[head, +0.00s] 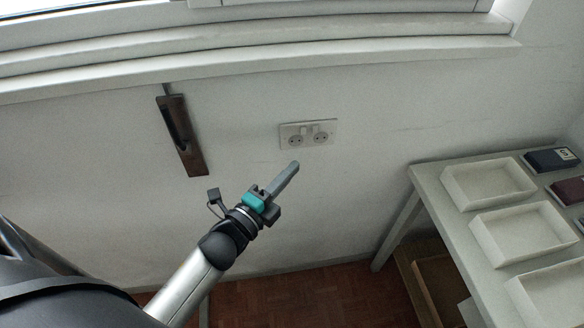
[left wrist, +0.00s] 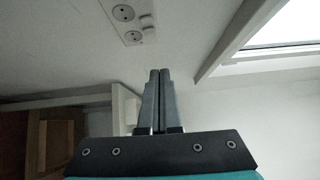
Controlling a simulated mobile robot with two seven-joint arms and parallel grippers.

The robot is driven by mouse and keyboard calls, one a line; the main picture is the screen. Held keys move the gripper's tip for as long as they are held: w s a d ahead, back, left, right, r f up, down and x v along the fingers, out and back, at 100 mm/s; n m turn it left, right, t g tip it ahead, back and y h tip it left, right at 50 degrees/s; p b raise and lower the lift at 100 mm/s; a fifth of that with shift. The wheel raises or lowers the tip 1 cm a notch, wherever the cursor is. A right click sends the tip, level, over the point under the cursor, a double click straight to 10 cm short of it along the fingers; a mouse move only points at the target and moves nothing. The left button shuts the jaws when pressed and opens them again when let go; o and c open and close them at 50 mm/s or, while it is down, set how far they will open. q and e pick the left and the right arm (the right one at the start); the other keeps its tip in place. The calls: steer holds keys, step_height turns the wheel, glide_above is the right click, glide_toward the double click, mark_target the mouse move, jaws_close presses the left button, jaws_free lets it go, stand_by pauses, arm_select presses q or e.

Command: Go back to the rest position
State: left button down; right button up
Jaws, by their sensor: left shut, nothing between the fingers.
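My left gripper (head: 296,166) is shut and empty. It is held up in front of the pale wall, and in the head view its fingertips appear just below the double wall socket (head: 308,134). In the left wrist view its two grey fingers (left wrist: 160,74) lie together with nothing between them, and the socket (left wrist: 131,20) shows above and to the left of them. I cannot tell how far the tips are from the wall. My right gripper is in neither view.
A light table (head: 431,177) stands at the right with several white trays (head: 489,184) and small dark boxes (head: 550,160). A dark wooden piece (head: 182,136) hangs on the wall at the left. A window sill (head: 300,62) runs above. Brown floor (head: 320,295) lies below.

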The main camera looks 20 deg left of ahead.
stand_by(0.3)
arm_select(q)
steer(key=s+a+f+n+g+y+b, duration=0.15)
steer(key=s+f+n+g, duration=0.3)
steer(key=f, duration=0.95)
steer(key=s+f+n+g+y+b, duration=0.1)
steer(key=s+f+n+g+b, duration=0.3)
steer(key=f, duration=1.1)
steer(key=s+f+n+g, duration=0.2)
steer(key=s+f, duration=0.4)
steer(key=s, duration=0.3)
steer(key=s+d+f+n+g, duration=0.1)
steer(key=s+f+n+g, duration=0.2)
steer(key=s+f, duration=0.4)
steer(key=s+f+n+g+b, duration=0.1)
steer(key=s+f+n+g, duration=0.2)
steer(key=s, duration=1)
step_height(320, 180, down, 4)
steer(key=shift+d+r+n+y, duration=0.25)
steer(key=shift+n+y, duration=0.2)
steer(key=shift+n, duration=0.4)
steer(key=shift+w, duration=0.15)
